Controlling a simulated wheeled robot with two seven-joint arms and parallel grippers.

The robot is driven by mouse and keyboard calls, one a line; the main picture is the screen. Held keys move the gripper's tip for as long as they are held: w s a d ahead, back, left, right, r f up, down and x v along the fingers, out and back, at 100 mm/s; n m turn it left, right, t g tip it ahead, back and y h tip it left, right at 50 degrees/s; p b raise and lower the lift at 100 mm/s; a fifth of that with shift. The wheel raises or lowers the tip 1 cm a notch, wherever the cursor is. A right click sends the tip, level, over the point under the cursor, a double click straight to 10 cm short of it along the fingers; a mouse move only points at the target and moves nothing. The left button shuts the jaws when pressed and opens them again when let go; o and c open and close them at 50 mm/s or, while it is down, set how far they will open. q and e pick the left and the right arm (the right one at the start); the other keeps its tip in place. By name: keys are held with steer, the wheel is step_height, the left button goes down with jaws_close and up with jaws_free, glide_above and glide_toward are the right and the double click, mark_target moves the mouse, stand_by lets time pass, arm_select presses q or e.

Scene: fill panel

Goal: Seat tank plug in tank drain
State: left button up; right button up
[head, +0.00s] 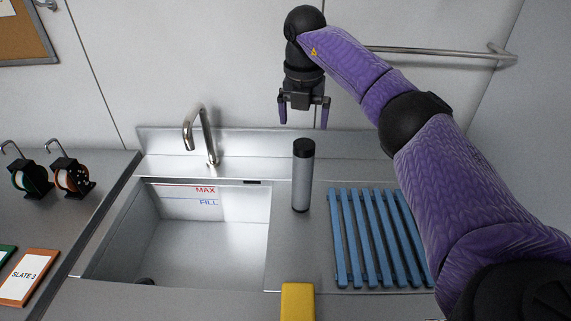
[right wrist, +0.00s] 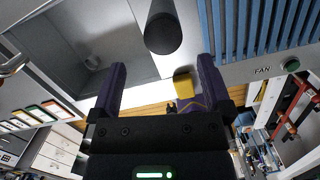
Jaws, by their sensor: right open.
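My right gripper (head: 303,123) is open and empty, fingers pointing down, above and behind a grey cylinder with a dark top (head: 302,178). The cylinder stands upright on the steel counter right of the sink tank (head: 215,250). In the right wrist view the cylinder (right wrist: 162,32) shows dark end on, beyond and between the open fingers (right wrist: 162,63), apart from them. A small dark round thing (head: 145,281) lies at the tank floor's front left, partly cut off by the rim. I cannot tell whether it is the drain or the plug. My left gripper is not in view.
A faucet (head: 207,137) stands behind the tank, which has MAX and FILL marks. A blue slatted rack (head: 378,240) lies right of the cylinder, and a yellow block (head: 298,300) in front. Reels (head: 72,178) and a SLATE 3 card (head: 30,277) are left. A rail (head: 440,53) runs along the wall.

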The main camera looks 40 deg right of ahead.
mark_target(304, 144)
steer(key=f, duration=0.1)
steer(key=f+b, duration=0.1)
steer(key=f, duration=0.3)
steer(key=shift+s+d, duration=0.25)
steer(key=f, duration=0.1)
steer(key=f+b, duration=0.1)
steer(key=f, duration=0.1)
steer(key=f+b, duration=0.1)
steer(key=shift+w+d+f, duration=0.15)
steer(key=shift+w+f, duration=0.05)
steer(key=shift+w, duration=0.05)
steer(key=shift+f, duration=0.2)
steer(key=shift+r, duration=0.15)
steer(key=shift+c, duration=0.4)
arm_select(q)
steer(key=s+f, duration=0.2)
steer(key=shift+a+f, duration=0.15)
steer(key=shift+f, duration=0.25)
arm_select(e)
jaws_close()
steer(key=shift+w, duration=0.1)
